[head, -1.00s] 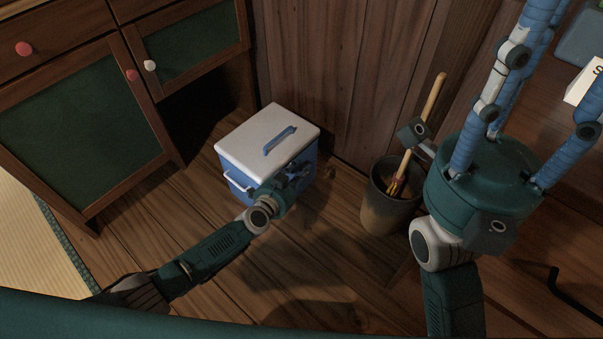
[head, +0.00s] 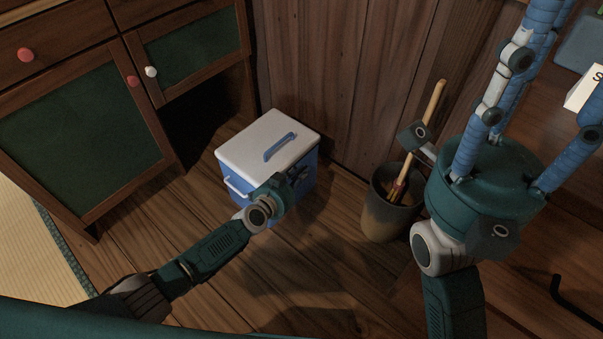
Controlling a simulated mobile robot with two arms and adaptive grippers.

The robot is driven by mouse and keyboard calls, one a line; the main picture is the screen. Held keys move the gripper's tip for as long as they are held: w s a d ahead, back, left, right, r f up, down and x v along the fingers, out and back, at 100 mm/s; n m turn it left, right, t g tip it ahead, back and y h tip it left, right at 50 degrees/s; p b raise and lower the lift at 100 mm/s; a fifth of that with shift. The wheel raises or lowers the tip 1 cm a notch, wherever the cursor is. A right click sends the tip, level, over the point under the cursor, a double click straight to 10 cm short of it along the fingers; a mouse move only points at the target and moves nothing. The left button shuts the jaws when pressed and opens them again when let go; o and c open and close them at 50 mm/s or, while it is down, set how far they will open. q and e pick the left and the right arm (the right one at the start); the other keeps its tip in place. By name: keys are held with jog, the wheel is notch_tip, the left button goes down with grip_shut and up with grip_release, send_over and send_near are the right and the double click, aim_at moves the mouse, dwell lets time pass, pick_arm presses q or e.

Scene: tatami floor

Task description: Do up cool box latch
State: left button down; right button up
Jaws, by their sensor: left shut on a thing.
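The cool box (head: 243,150) has a white lid with a blue handle (head: 280,147) on top and blue sides. It stands upright on the wooden floor, and its lid lies down on the body. My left gripper (head: 298,176) is at the box's front right side, below the lid's edge. It is shut on the latch there, which the gripper and wrist mostly hide. My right gripper (head: 520,110) is large in the right foreground, away from the box. Its blue fingers are spread apart and no held thing shows; their tips are out of frame.
A dark bucket (head: 383,222) with a wooden-handled tool (head: 433,115) stands right of the box, close to my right gripper. A wooden cabinet (head: 85,120) with green panels is at the left, and a plank wall (head: 330,60) is behind.

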pick_arm(q)
jog(key=c, duration=2)
grip_release()
jog(key=shift+v, duration=6.05)
